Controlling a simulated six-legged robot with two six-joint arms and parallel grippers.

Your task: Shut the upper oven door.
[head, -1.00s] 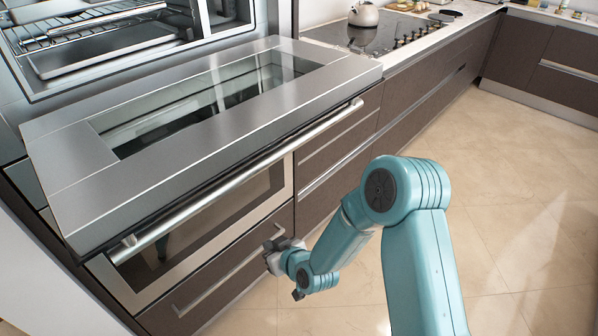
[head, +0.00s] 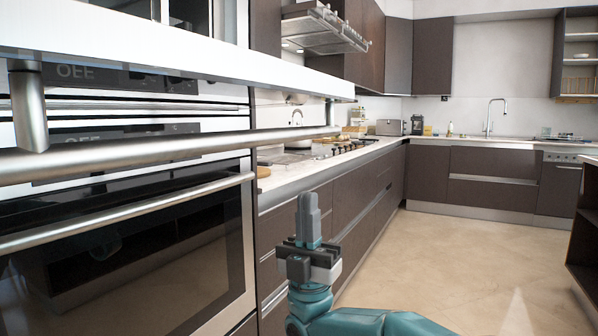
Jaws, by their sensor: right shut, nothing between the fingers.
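The upper oven door (head: 190,55) hangs open as a flat steel slab, seen nearly edge-on at the upper left of the head view. Its long round handle (head: 190,148) runs below the slab, held by a post near the left end. My right gripper (head: 308,207) is shut and empty, its fingers pointing up. The upper oven's inside is mostly hidden by the door. My left gripper does not show.
The lower oven door (head: 120,250) is shut, with its own bar handle (head: 140,210). Control panels reading OFF are above it. A counter with a hob (head: 320,150) runs back on the right, under a range hood (head: 325,30). The tiled floor (head: 450,260) is clear.

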